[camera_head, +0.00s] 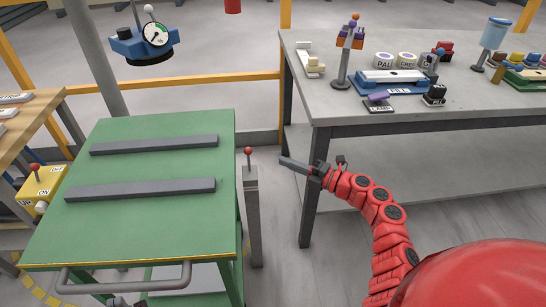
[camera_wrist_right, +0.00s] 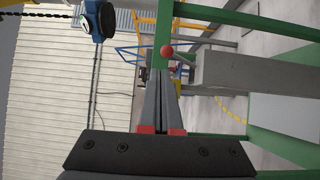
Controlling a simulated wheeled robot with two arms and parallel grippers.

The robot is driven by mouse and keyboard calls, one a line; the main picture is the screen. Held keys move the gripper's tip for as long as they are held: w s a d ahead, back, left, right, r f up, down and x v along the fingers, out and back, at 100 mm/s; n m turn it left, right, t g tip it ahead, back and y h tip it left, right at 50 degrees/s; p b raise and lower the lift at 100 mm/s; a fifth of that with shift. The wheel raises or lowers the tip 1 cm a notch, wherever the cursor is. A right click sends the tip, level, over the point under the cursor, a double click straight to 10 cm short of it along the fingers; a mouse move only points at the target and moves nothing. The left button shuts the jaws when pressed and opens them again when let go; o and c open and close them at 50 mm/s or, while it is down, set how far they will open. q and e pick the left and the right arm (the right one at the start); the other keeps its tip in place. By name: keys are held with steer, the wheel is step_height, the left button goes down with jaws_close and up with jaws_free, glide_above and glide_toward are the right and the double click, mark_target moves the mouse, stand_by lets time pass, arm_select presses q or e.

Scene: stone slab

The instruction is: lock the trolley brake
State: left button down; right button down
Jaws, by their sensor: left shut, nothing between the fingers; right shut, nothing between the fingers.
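The green trolley (camera_head: 150,165) stands at the left with two dark bars on its top and a grey push handle (camera_head: 125,287) at its near end. At its right side is a grey post (camera_head: 251,215) topped by a short lever with a red knob (camera_head: 248,152). The knob stands above the post. The red knob (camera_wrist_right: 167,51) and the grey post (camera_wrist_right: 250,85) also show in the right wrist view. My right gripper (camera_head: 284,162) is shut and empty, pointing left, a little right of the knob and apart from it. My left gripper (camera_head: 124,301) is shut, mostly cut off at the bottom edge by the handle.
A grey workbench (camera_head: 465,110) with small items stands at the right; its near-left leg (camera_head: 309,190) is close to my right arm. A yellow switch box (camera_head: 40,185) with its own red-knobbed lever sits left of the trolley. A blue device with a dial (camera_head: 145,42) hangs above.

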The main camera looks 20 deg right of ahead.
steer(key=shift+r+v, duration=0.15)
steer(key=shift+v, duration=0.9)
steer(key=shift+r+v, duration=0.2)
steer(key=shift+v, duration=0.9)
